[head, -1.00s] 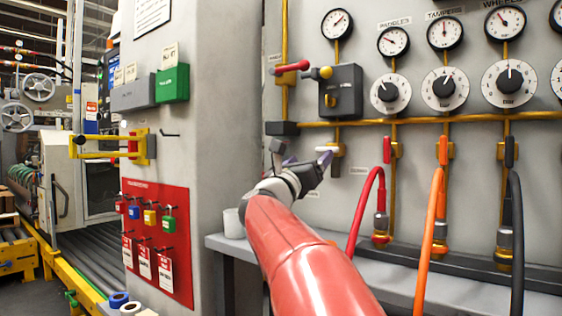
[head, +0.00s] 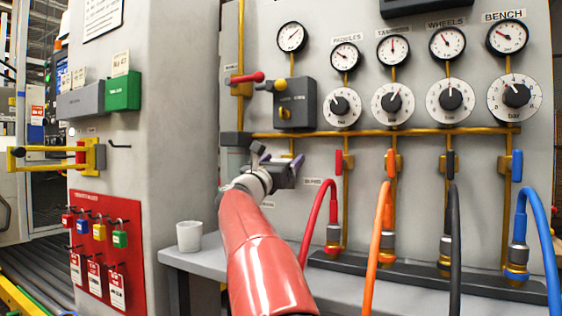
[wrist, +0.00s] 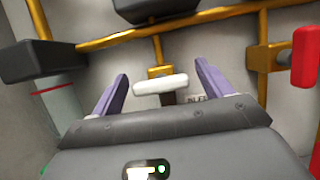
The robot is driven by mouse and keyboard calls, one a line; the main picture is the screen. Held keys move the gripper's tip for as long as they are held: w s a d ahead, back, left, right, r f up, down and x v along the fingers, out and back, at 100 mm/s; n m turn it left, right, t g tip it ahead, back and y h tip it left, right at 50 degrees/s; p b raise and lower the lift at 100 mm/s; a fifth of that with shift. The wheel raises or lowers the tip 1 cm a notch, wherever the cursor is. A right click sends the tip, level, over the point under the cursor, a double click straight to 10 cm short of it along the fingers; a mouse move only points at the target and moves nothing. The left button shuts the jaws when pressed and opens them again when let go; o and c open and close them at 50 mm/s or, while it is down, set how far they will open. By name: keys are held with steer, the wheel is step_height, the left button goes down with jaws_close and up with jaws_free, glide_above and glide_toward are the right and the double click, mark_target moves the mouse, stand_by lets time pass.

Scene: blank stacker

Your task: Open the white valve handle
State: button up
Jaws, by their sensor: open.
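The white valve handle (wrist: 160,85) shows in the wrist view as a short white bar lying crosswise on a brass valve body (wrist: 161,72) below the yellow pipe. My gripper (wrist: 161,82) is open, with one purple finger on each side of the handle. The fingers look apart from it, with gaps at both ends; how far the handle lies in depth between them I cannot tell. In the head view my gripper (head: 277,158) is at the wall below the pipe and hides the white handle.
A red handle (wrist: 304,57) is right of the white one. A dark block (wrist: 40,61) is at left. In the head view, red (head: 319,208), orange (head: 380,220), black and blue hoses hang at right above the bench (head: 205,260). A white cup (head: 189,236) stands on the bench.

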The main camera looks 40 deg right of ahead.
steer(key=c, duration=1)
steer(key=shift+n, duration=0.3)
steer(key=n+t+y, duration=0.1)
steer(key=n, duration=0.2)
steer(key=n+t+p, duration=0.1)
steer(key=n+t, duration=0.1)
steer(key=n, duration=0.1)
steer(key=shift+y, duration=0.4)
steer(key=n+t+y+p, duration=0.1)
steer(key=n, duration=0.2)
steer(key=n+y+p, duration=0.1)
steer(key=n+p, duration=0.1)
steer(key=n, duration=0.1)
steer(key=shift+r+t+y+p, duration=0.2)
steer(key=shift+t+y+p, duration=0.1)
steer(key=shift+t, duration=0.1)
steer(key=n+y+p, duration=0.2)
steer(key=n+p, duration=0.3)
steer(key=shift+w+n+p, duration=0.1)
steer(key=shift+n+p, duration=0.3)
steer(key=shift+a+f+n+y+p, duration=0.15)
steer(key=shift+n+y+p, duration=0.3)
steer(key=shift+n, duration=0.55)
steer(key=shift+d+f+n+y+p, duration=0.15)
steer(key=shift+n+y+p, duration=0.3)
steer(key=shift+n, duration=0.55)
steer(key=shift+f, duration=0.1)
